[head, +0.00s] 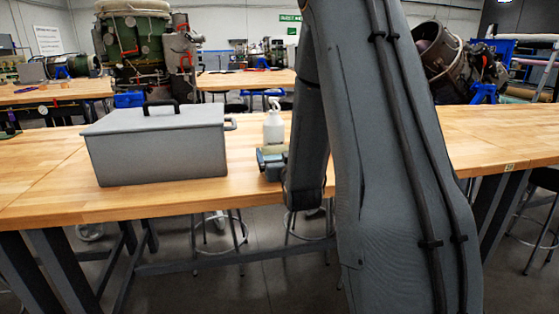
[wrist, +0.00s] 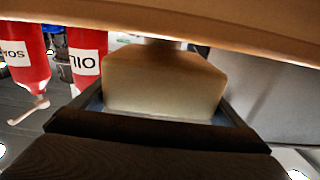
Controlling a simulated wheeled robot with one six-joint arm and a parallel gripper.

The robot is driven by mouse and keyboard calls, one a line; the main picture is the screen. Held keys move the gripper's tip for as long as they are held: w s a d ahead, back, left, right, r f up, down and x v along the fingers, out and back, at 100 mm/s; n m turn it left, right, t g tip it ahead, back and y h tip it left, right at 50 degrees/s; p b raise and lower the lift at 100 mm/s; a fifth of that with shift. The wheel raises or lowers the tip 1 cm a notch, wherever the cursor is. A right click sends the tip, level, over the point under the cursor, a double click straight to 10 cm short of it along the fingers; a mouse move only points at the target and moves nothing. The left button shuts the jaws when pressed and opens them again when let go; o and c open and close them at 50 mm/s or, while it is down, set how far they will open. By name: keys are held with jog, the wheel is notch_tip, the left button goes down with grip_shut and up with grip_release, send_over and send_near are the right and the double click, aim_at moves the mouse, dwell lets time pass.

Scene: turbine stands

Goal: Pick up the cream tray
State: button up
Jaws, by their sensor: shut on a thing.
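The cream tray (wrist: 165,82) fills the middle of the wrist view as a plain cream block, its sides between the two fingers of my gripper. In the head view a small cream part of the tray (head: 272,148) shows at the fingers. My gripper (head: 268,160) is shut on it, low over the wooden table. My arm hides part of the area, and I cannot tell whether the tray touches the table.
A grey toolbox (head: 158,145) with a black handle stands just left of my gripper. A white spray bottle (head: 273,128) stands behind. The wooden table (head: 70,195) has free room at the right.

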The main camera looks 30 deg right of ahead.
notch_tip(320, 180, up, 26)
jog(key=shift+f+b, duration=0.2)
jog(key=shift+b, duration=0.2)
